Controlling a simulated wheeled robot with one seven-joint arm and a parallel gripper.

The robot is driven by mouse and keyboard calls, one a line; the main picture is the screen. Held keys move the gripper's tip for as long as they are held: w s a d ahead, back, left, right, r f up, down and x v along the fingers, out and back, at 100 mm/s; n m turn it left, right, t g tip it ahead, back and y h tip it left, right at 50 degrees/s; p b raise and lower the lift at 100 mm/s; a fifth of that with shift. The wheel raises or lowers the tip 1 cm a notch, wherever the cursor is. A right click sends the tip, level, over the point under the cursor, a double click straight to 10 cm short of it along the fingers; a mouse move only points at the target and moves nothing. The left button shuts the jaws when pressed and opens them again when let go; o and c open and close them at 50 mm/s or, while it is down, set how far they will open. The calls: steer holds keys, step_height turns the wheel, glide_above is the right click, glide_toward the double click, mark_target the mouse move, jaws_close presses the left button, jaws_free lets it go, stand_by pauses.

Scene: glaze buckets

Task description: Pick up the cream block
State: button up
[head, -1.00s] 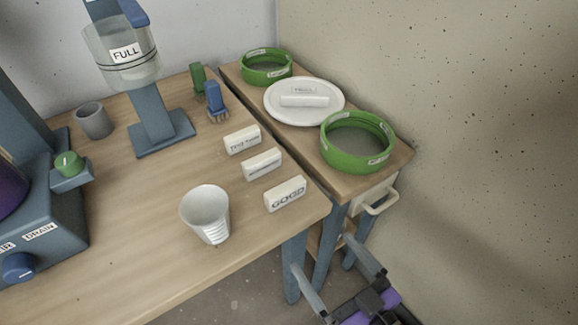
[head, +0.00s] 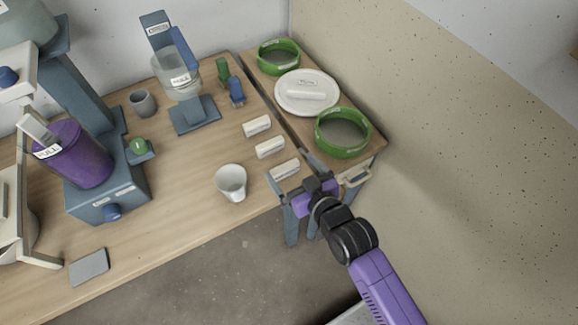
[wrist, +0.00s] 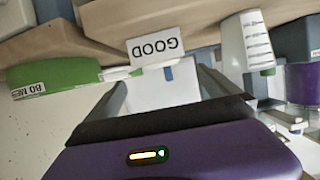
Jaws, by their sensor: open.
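Three cream blocks with dark lettering stand in a row near the right edge of the wooden table: a far one (head: 257,125), a middle one (head: 270,147) and a near one (head: 285,169). The near block reads GOOD and shows upside down in the wrist view (wrist: 155,48). My gripper (head: 291,172) is open at the table's corner, its fingers spread toward the GOOD block. In the wrist view the block lies ahead, roughly between the fingertips (wrist: 160,82), with nothing held. Whether a finger touches it I cannot tell.
A white cup (head: 231,184) stands left of the GOOD block. On the side table to the right are a green ring (head: 343,145), a white plate (head: 288,101) bearing a white bar, and another green ring (head: 278,62). Blue and green brushes (head: 236,92) stand behind the blocks.

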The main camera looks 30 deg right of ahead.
mark_target(285, 166)
steer(key=shift+s+a+f, duration=0.1)
steer(key=shift+s+f, duration=0.05)
steer(key=shift+f, duration=0.5)
steer(key=shift+w+f+g, duration=0.25)
steer(key=shift+w+g, duration=0.05)
steer(key=shift+p+x, duration=0.55)
steer(key=shift+x, duration=2.9)
steer(key=shift+f, duration=0.1)
steer(key=shift+c, duration=0.2)
steer(key=c, duration=1.3)
steer(key=shift+c, duration=0.2)
